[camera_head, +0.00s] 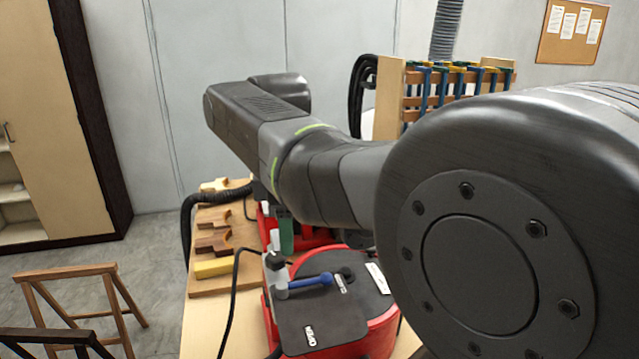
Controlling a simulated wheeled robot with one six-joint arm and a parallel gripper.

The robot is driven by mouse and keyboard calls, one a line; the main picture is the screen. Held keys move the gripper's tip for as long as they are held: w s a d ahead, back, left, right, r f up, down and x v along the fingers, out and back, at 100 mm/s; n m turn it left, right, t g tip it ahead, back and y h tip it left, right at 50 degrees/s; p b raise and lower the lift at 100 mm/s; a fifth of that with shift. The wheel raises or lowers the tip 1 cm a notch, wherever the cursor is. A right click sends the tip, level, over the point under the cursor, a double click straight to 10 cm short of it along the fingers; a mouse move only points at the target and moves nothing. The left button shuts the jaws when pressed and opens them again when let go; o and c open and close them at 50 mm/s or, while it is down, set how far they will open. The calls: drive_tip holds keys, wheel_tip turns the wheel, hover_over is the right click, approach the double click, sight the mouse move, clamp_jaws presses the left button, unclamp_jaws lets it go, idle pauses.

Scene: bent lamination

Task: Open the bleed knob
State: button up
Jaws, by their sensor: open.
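The bleed knob (308,281) looks like a blue lever on the dark top of a red-sided unit (375,330) on the bench. It joins a grey fitting at its left end, and its free end points right, beside the label CLOSE (341,284). The label OPEN (315,335) is on the dark plate nearer the camera. My arm crosses the upper and right part of the view, above and behind the unit. I cannot make out my gripper's fingers; nothing is seen touching the blue lever.
Wooden shaped blocks and a yellow block (214,267) lie on the wooden bench (205,325) at left. A black cable (232,300) runs beside the unit. A clamp rack (455,85) stands behind. Wooden trestles (75,272) stand on the floor at left, near a cabinet (45,110).

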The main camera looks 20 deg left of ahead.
wheel_tip(320, 180, up, 10)
drive_tip(key=shift+w+d, duration=0.3)
drive_tip(key=shift+w, duration=0.15)
